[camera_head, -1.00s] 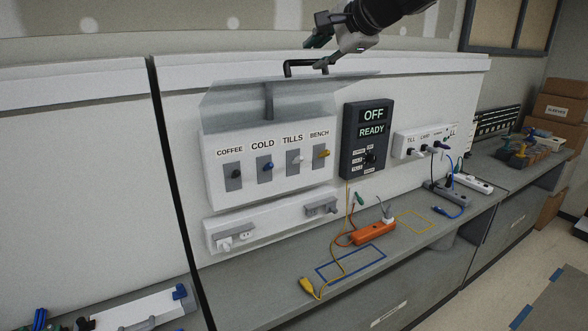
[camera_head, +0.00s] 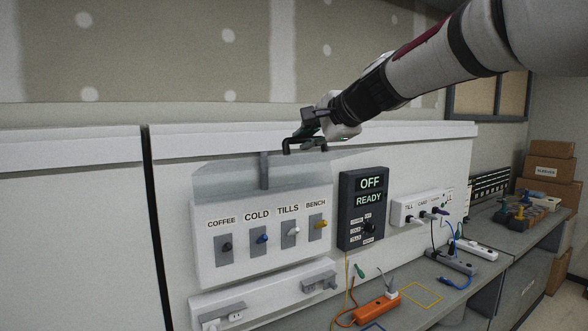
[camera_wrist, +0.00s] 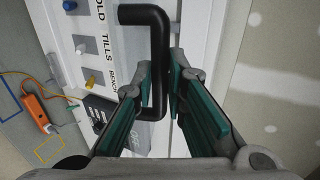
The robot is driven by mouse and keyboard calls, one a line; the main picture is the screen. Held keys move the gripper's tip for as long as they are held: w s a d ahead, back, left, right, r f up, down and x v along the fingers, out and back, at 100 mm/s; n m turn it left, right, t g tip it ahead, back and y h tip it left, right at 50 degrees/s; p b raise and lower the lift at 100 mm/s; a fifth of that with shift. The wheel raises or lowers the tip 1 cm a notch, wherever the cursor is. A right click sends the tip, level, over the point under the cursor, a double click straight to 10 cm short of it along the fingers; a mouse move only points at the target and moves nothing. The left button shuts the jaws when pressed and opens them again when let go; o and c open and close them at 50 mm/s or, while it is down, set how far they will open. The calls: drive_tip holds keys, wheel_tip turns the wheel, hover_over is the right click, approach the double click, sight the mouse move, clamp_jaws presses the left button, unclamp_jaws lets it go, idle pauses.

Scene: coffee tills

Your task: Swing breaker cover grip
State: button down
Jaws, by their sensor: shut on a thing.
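The clear breaker cover (camera_head: 225,180) stands raised above the white breaker box (camera_head: 203,258), tilted outward from the wall. Its black grip (camera_head: 290,146) is a bent bar along the cover's outer edge. My gripper (camera_head: 316,140) is at the right part of the grip in the head view. In the wrist view the black grip (camera_wrist: 158,50) runs between the teal-padded fingers of my gripper (camera_wrist: 157,88), which are shut on it near one end. The box carries breaker switches labelled COFFEE, COLD, TILLS and BENCH, with coloured knobs.
A dark panel (camera_head: 362,213) reading OFF and READY is right of the box. A white socket strip (camera_head: 413,208) with plugs is further right. An orange power strip (camera_head: 377,309) and cables lie on the grey bench below. The wall above the cover is clear.

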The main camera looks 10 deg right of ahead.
sight(311, 153)
drive_tip(key=s+f, duration=0.1)
drive_tip(key=s+f+b, duration=0.1)
drive_tip(key=shift+s+d+f, duration=0.1)
drive_tip(key=shift+d+f, duration=0.2)
drive_tip(key=shift+f, duration=0.05)
drive_tip(key=shift+b, duration=0.3)
drive_tip(key=shift+s+d+f+b, duration=0.15)
drive_tip(key=shift+s+f+b, duration=0.4)
drive_tip(key=shift+f, duration=0.3)
drive_tip(key=shift+s+d+f+b, duration=0.15)
drive_tip(key=shift+s+f+b, duration=0.15)
drive_tip(key=shift+f+b, duration=0.45)
drive_tip(key=shift+s+d+f+b, duration=0.15)
drive_tip(key=shift+s+f+b, duration=0.35)
drive_tip(key=shift+f, duration=0.4)
